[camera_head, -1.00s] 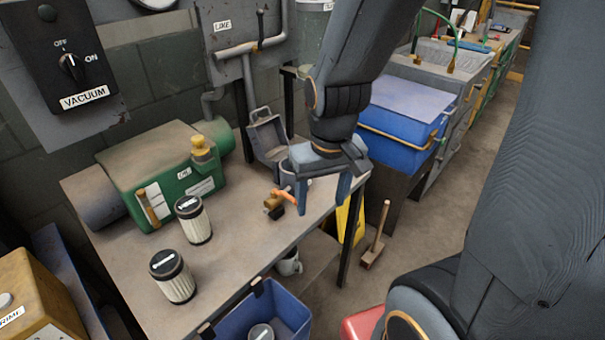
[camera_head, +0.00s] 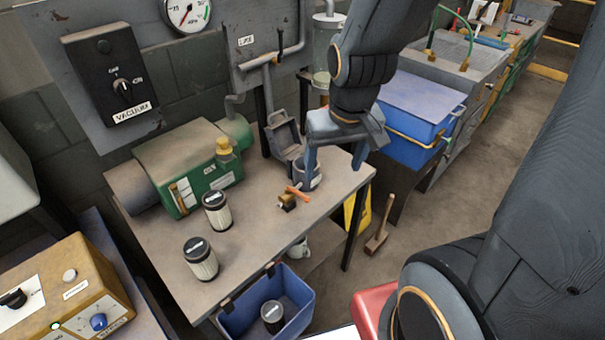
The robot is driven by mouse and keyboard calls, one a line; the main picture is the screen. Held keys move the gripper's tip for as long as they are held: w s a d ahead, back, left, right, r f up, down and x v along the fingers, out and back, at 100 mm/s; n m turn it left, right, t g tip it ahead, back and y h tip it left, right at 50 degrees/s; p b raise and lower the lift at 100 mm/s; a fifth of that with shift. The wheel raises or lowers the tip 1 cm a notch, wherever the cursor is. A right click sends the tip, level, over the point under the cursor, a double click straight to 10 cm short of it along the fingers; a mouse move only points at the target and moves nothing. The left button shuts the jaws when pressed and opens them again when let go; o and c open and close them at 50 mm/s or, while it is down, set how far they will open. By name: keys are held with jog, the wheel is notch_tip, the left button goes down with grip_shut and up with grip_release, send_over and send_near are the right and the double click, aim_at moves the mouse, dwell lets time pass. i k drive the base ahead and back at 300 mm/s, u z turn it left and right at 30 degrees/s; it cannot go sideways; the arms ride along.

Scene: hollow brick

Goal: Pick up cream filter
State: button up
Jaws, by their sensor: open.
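Two cream pleated filters with black caps stand upright on the workbench. The nearer filter (camera_head: 203,265) is close to the bench's front left, and the other filter (camera_head: 217,217) stands just behind it, by the green pump. A third, darker-looking capped cylinder (camera_head: 274,318) sits in the blue bin below; its side colour is hard to tell. My gripper (camera_head: 335,172) is open, with its blue-grey fingers pointing down over the right end of the bench. It is empty and well to the right of both filters.
A green pump (camera_head: 200,170) stands at the back of the workbench (camera_head: 255,235). An orange-handled valve (camera_head: 293,197), a grey cup (camera_head: 307,177) and an open grey box (camera_head: 283,137) are near my gripper. The blue bin (camera_head: 240,318) hangs at the front edge. The bench's middle is clear.

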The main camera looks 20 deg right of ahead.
aim_at(197, 251)
jog(key=u, duration=1.4)
